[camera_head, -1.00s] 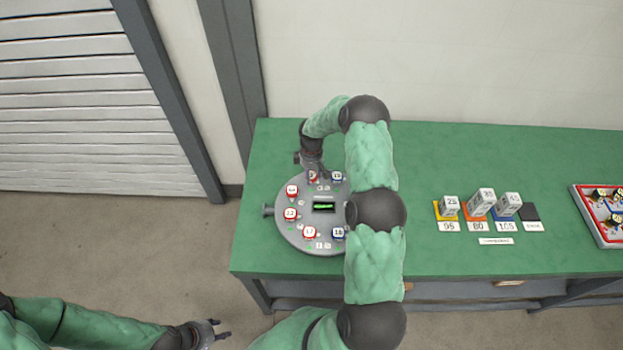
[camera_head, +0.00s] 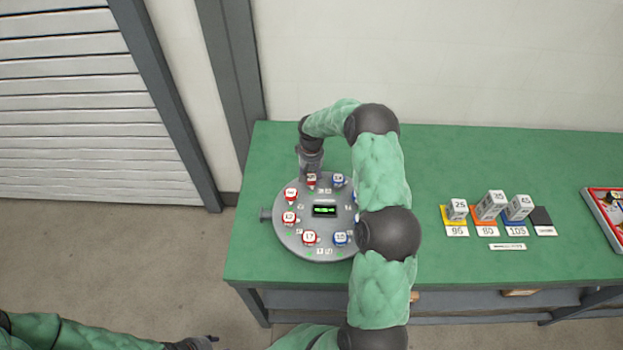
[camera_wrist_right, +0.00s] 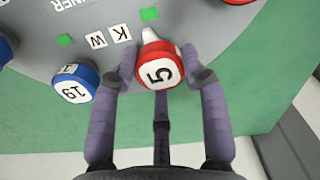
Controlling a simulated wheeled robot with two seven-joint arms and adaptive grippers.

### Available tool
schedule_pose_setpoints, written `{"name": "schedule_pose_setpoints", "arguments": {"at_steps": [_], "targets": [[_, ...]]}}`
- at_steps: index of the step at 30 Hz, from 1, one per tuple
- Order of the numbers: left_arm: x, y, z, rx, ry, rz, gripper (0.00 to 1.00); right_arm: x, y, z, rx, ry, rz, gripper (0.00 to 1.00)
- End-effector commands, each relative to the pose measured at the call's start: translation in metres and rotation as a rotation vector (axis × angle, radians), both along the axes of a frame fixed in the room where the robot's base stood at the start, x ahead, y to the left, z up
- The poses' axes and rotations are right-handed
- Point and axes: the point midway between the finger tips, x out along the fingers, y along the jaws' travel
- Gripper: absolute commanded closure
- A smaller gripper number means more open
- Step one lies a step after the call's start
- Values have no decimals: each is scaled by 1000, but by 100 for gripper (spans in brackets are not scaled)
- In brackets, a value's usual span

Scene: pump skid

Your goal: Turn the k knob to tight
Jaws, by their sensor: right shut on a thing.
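A round grey panel (camera_head: 285,235) with red and blue numbered knobs around its rim lies on the green table. My right gripper (camera_wrist_right: 160,75) is shut on a red knob (camera_wrist_right: 158,62) whose cap reads 5, at the panel's far edge. A "K" tile (camera_wrist_right: 121,34) and a "W" tile lie beside that knob in the right wrist view. A small green mark (camera_wrist_right: 149,14) sits just past the knob, near its pale pointer. In the head view my right gripper (camera_head: 311,178) partly hides the knob. My left gripper (camera_head: 212,339) is at the bottom edge, largely cut off.
A blue knob (camera_wrist_right: 74,83) marked 19 is close beside the held knob. The panel has a central display (camera_head: 324,211) with green characters. Numbered blocks (camera_head: 490,205) stand on coloured squares to the right. A red-lined tray (camera_head: 607,215) is at the right edge.

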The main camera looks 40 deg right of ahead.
Motion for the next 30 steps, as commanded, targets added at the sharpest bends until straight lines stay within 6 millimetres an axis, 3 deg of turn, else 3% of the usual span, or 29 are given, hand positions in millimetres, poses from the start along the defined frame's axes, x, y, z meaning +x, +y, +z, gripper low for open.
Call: {"name": "schedule_pose_setpoints", "arguments": {"at_steps": [9, 25, 26, 27, 28, 30], "targets": [[0, 0, -8, 0, 0, 0, 60, 1, 1, -1, 1, -3, -114, 88], [0, 0, -8, 0, 0, 0, 60, 1, 0, 0, 1, -4, -137, 88], [0, 0, -8, 0, 0, 0, 60, 1, 0, 0, 1, -4, -137, 49], [0, 0, -8, 0, 0, 0, 60, 1, 0, 0, 1, -4, -137, 38], [0, 0, -8, 0, 0, 0, 60, 1, 0, 0, 1, -4, -137, 31], [0, 0, -8, 0, 0, 0, 60, 1, 0, 0, 1, -3, -136, 31]]}}
